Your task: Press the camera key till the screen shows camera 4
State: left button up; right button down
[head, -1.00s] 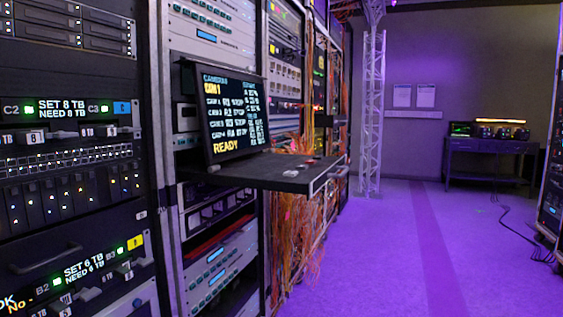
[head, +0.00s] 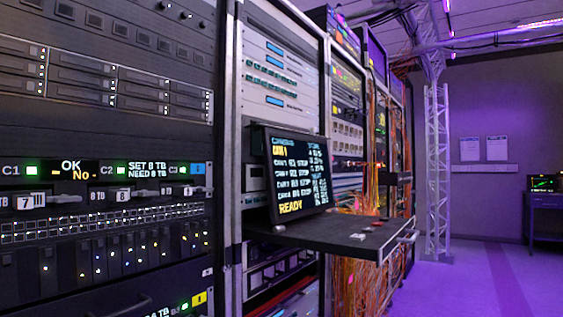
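The dark screen (head: 298,172) stands tilted on a pull-out shelf (head: 330,232) in the rack, in the middle of the head view. A yellow line near its top appears to read CAM 1. Below it are several camera rows with the word STOP, and READY in yellow at the bottom. Small keys sit on the shelf to the right of the screen: a pale one (head: 358,237) near the front and a reddish one (head: 377,223) farther back. I cannot read their labels, so I cannot tell which is the camera key. Neither of my grippers is in view.
A rack of drives (head: 100,180) with small lit displays fills the left. The shelf, with a handle (head: 402,243) on its right edge, juts into the aisle. Orange cables (head: 352,285) hang below and behind it. A truss post (head: 437,170) stands beyond; the purple floor (head: 465,285) is clear.

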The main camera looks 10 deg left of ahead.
aim_at(355, 237)
jog(key=u, duration=0.4)
jog(key=i+l+u, duration=0.15)
jog(key=l, duration=0.2)
jog(key=l+u, duration=0.2)
jog(key=l, duration=0.15)
jog(key=i, duration=0.05)
